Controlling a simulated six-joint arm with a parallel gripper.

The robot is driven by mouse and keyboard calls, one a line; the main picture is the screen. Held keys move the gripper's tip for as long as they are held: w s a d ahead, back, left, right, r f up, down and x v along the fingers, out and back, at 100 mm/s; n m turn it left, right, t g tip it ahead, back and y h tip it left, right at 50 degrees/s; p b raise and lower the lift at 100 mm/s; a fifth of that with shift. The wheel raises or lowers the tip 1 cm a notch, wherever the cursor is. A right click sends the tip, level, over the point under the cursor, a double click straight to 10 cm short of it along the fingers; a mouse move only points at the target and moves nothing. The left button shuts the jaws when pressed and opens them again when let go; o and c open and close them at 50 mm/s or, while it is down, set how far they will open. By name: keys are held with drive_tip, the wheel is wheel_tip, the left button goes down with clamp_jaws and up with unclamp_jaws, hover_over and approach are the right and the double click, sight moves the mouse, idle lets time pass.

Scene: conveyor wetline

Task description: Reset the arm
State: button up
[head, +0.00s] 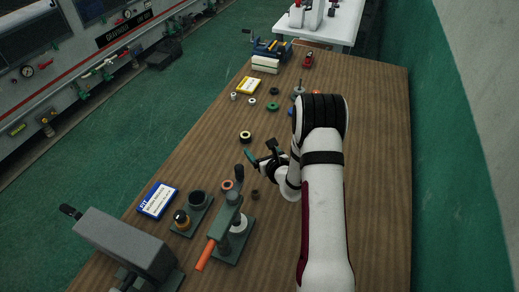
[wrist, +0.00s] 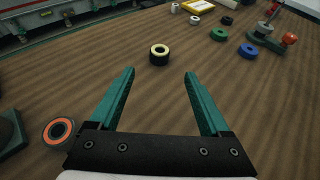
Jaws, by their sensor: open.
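My gripper (wrist: 162,105) has two teal fingers spread wide apart, with nothing between them in the wrist view. In the head view my gripper (head: 254,163) hangs above the middle of the wooden table, pointing left. A black ring with a pale yellow inner rim (wrist: 159,54) lies on the table beyond the fingertips; it also shows in the head view (head: 245,137), apart from the gripper. A dark ring with an orange face (wrist: 59,131) is left of the gripper in the wrist view.
The wooden table (head: 375,150) is bare on the right. A lever press (head: 228,232), a grey machine (head: 125,243) and a blue-white card (head: 157,200) stand at the near left. Green, blue and white rings, a yellow card (head: 248,85) and a blue vise (head: 270,48) are farther back.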

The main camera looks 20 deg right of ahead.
idle(0.3)
drive_tip(key=s+a+r+n+g+y, duration=0.1)
drive_tip(key=s+a+r+n+y, duration=0.15)
drive_tip(key=a+r+n, duration=0.4)
drive_tip(key=s+a+r+n+y, duration=0.15)
drive_tip(key=a+r+y, duration=0.25)
drive_tip(key=r, duration=0.5)
drive_tip(key=s+a+r+n+g+y, duration=0.2)
drive_tip(key=s+a+r+n+g, duration=0.1)
drive_tip(key=s+a+n, duration=0.25)
drive_tip(key=s+a+r+n+g+y, duration=0.2)
drive_tip(key=s+a+n+g, duration=0.1)
drive_tip(key=s+a+n, duration=0.3)
drive_tip(key=s+a+f+n+g+h, duration=0.2)
drive_tip(key=s+n+g+h, duration=0.35)
drive_tip(key=s, duration=1.05)
drive_tip(key=s+d+f+n+g+h, duration=0.1)
drive_tip(key=s+d+n+h, duration=0.1)
drive_tip(key=s+d+n, duration=0.3)
drive_tip(key=shift+s, duration=0.5)
drive_tip(key=shift+f, duration=0.1)
